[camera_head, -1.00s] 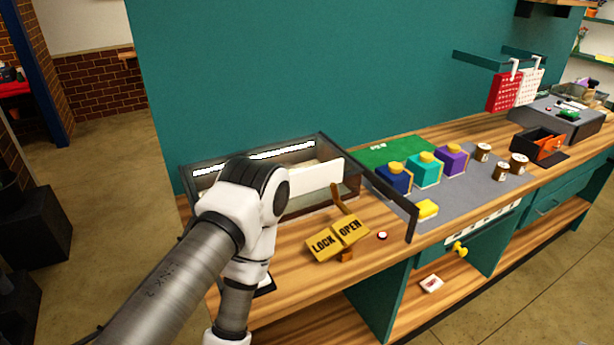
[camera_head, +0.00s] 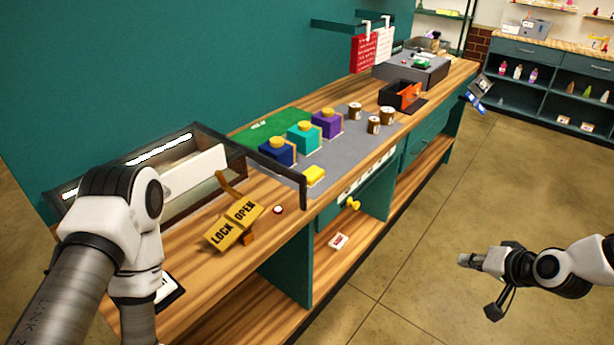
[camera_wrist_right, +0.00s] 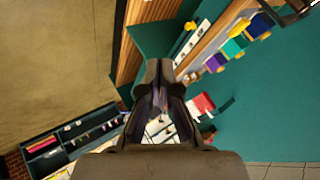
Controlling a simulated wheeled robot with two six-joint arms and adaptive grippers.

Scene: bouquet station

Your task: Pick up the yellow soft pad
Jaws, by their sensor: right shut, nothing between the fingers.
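The yellow soft pad (camera_head: 314,175) is a small yellow block on the grey mat (camera_head: 345,150), near the front edge of the bench. It stands in front of the blue and teal boxes. It also shows near the top of the right wrist view (camera_wrist_right: 241,28). My right gripper (camera_head: 467,260) is out over the floor, to the right of the bench and well apart from the pad. Its fingers (camera_wrist_right: 160,85) are shut and empty in the right wrist view. My left arm shows at the left, but its gripper is out of the picture.
Blue (camera_head: 277,152), teal (camera_head: 304,136) and purple (camera_head: 327,123) boxes with yellow tops stand behind the pad. A dark-framed case (camera_head: 190,160) and a LOCK/OPEN sign (camera_head: 234,225) are to its left. Brown-and-white spools (camera_head: 374,125) are to its right. The floor before the bench is clear.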

